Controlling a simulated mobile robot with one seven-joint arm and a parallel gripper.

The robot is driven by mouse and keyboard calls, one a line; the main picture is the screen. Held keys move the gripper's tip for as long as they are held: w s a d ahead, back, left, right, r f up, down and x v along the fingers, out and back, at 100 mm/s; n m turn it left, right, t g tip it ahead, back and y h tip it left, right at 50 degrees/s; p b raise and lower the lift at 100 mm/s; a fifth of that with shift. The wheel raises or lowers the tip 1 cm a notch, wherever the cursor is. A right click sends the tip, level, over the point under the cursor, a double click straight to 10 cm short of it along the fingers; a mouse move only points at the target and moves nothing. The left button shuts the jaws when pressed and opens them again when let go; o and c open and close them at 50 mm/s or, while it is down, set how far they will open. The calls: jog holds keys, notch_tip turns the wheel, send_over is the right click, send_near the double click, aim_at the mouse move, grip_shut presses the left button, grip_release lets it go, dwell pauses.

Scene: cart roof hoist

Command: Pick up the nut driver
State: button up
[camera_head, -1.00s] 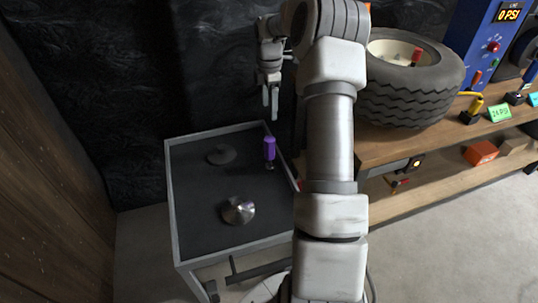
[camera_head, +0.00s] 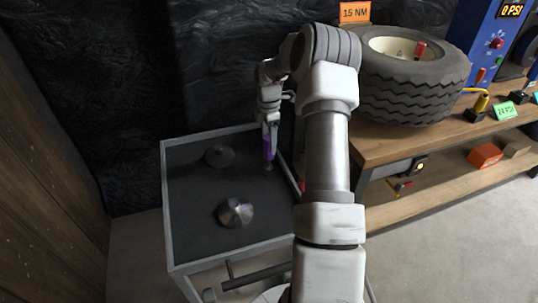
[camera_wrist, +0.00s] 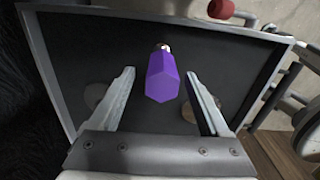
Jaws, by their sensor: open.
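The nut driver (camera_head: 268,148) has a purple handle and stands upright near the right edge of the dark cart top. In the wrist view its purple handle (camera_wrist: 162,77) points up at the camera, with a small metal part showing beyond it. My gripper (camera_head: 269,135) is over it, with its fingers down beside the handle. In the wrist view my gripper (camera_wrist: 160,80) is open, one finger on each side of the handle, with a gap on both sides.
The grey-rimmed cart (camera_head: 167,215) carries a shiny metal dome (camera_head: 236,212) in front and a dark disc (camera_head: 219,156) behind. A wooden bench (camera_head: 385,150) with a large tyre (camera_head: 410,95) stands close on the right. A dark wall is behind.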

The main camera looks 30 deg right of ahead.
aim_at(267, 155)
notch_tip(267, 155, down, 3)
jog(key=shift+s+f+b, duration=0.1)
jog(key=shift+b, duration=0.4)
grip_shut()
dwell(1.0)
